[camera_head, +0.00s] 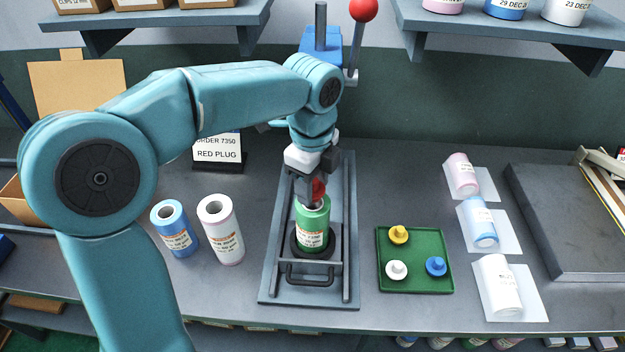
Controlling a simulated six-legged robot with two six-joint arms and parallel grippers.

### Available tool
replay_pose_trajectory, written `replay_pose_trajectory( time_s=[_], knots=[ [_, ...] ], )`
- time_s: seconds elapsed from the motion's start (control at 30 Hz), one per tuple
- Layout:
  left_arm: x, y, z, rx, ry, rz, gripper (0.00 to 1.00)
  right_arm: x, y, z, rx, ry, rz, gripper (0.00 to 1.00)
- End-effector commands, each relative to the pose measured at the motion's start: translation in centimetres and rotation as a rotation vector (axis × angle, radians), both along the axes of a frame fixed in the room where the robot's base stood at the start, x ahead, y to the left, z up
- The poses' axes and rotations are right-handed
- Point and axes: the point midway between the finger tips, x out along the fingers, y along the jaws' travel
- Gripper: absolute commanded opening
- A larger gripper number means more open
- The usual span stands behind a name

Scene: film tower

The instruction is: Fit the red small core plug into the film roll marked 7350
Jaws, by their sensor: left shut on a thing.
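My left gripper (314,192) points down over the green film roll (313,226), shut on the red small core plug (319,187). The plug is at the top opening of the roll. The fingers hide part of it, so I cannot tell how deep it sits. The green roll stands upright on a dark round base in the grey slide frame (268,282). Its label is too small to read surely. A sign (217,149) behind reads "ORDER 7350 RED PLUG". My right gripper is not in view.
A green tray (415,286) to the right holds yellow, white and blue plugs. A blue roll (174,230) and a white roll (221,230) stand at left. Several rolls lie on white sheets (508,242) at right. A red-knobbed lever (363,10) rises behind the frame.

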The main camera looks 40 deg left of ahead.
Motion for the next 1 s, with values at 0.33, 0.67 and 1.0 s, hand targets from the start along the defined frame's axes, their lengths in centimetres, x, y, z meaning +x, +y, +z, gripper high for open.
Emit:
replay_pose_trajectory(
  time_s=[0.33, 0.67, 1.0],
  knots=[
    [0.0, 0.0, 0.0, 0.000, 0.000, 0.000, 0.20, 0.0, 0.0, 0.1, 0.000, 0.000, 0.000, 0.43],
    [0.0, 0.0, -0.3, 0.000, 0.000, 0.000, 0.20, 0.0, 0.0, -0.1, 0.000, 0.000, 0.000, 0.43],
    [0.0, 0.0, -1.0, 0.000, -0.001, 0.000, 0.20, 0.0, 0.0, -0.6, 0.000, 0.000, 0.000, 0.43]
  ],
)
